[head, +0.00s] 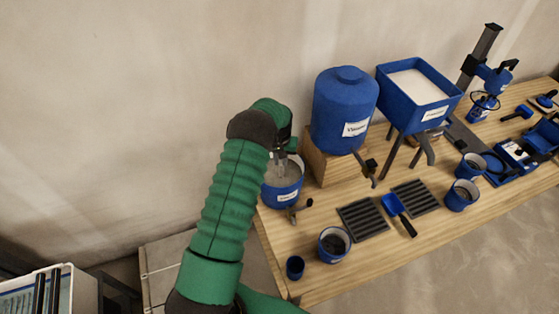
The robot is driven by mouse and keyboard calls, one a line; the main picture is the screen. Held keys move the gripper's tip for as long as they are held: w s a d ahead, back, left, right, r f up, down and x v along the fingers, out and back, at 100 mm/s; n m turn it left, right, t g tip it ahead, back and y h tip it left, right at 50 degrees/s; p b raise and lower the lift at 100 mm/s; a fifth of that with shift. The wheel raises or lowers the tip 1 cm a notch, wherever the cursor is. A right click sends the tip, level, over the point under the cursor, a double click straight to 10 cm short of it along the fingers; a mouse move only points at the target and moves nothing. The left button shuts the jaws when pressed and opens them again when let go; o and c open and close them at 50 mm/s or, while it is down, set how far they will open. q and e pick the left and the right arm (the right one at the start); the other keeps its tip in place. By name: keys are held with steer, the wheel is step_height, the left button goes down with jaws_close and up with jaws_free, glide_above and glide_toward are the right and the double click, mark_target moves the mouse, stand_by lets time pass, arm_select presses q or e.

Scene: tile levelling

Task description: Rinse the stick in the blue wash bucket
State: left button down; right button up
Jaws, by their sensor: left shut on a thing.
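The blue wash bucket (284,194) stands at the left end of the wooden table, with a pale label on its front and a small tap at its base. My left arm reaches in from below, and my left gripper (283,160) is at the bucket's mouth. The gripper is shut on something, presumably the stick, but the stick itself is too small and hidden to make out. Part of the bucket's rim is hidden behind the arm. My right gripper is not in view.
A large blue tank (345,105) on a wooden block stands right of the bucket, beside a blue hopper (432,112) on legs. A white bin (68,290) is at lower left.

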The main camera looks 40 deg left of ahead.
arm_select(q)
steer(key=shift+a+r, duration=0.1)
steer(key=shift+r, duration=0.3)
step_height(320, 180, up, 13)
steer(key=p, duration=0.8)
steer(key=shift+s+p, duration=0.1)
steer(key=shift+p, duration=0.2)
steer(key=shift+f, duration=0.1)
step_height(320, 180, up, 4)
steer(key=p, duration=0.2)
steer(key=shift+p, duration=0.35)
